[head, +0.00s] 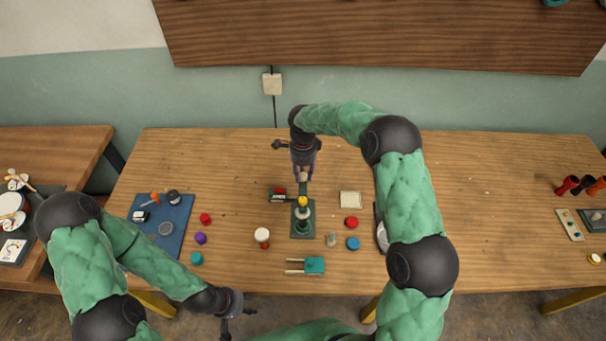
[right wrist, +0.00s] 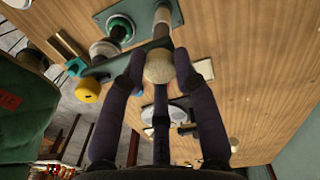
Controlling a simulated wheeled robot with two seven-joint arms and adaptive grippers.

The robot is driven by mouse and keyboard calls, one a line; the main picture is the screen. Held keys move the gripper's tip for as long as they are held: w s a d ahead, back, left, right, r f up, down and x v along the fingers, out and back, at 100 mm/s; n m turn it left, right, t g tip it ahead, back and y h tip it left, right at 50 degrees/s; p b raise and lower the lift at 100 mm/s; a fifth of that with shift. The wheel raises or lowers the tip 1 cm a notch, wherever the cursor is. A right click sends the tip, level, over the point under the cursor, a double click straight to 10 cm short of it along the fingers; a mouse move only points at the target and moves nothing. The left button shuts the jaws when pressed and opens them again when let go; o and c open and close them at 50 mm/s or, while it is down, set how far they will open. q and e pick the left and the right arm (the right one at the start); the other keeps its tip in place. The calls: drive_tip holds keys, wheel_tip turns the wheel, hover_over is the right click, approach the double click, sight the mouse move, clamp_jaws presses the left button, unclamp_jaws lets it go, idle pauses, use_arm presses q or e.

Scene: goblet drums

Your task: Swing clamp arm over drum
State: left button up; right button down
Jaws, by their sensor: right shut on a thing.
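The clamp stand has a dark green base plate (head: 303,233) in the middle of the table. A small pale goblet drum (head: 302,214) stands upright over the plate. The dark green clamp arm (right wrist: 128,62) carries a yellow knob (head: 302,201), also seen in the right wrist view (right wrist: 88,91). In the head view this knob lies against the drum's far edge; its height above the drum is unclear. My right gripper (head: 303,176) is shut on a beige ball knob (right wrist: 159,67) by the clamp's post (right wrist: 162,20). My left gripper (head: 236,318) is open and empty off the table's front edge.
A red-topped block (head: 279,193) stands just left of the clamp. Another drum (head: 262,237), a teal block with prongs (head: 314,265), red (head: 351,222) and blue (head: 353,243) discs surround it. A blue mat (head: 163,220) with parts lies left.

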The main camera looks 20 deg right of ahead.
idle(0.4)
drive_tip(key=c, duration=0.9)
unclamp_jaws()
drive_tip(key=shift+c, duration=0.2)
wheel_tip(320, 180, up, 12)
drive_tip(key=shift+w, duration=0.25)
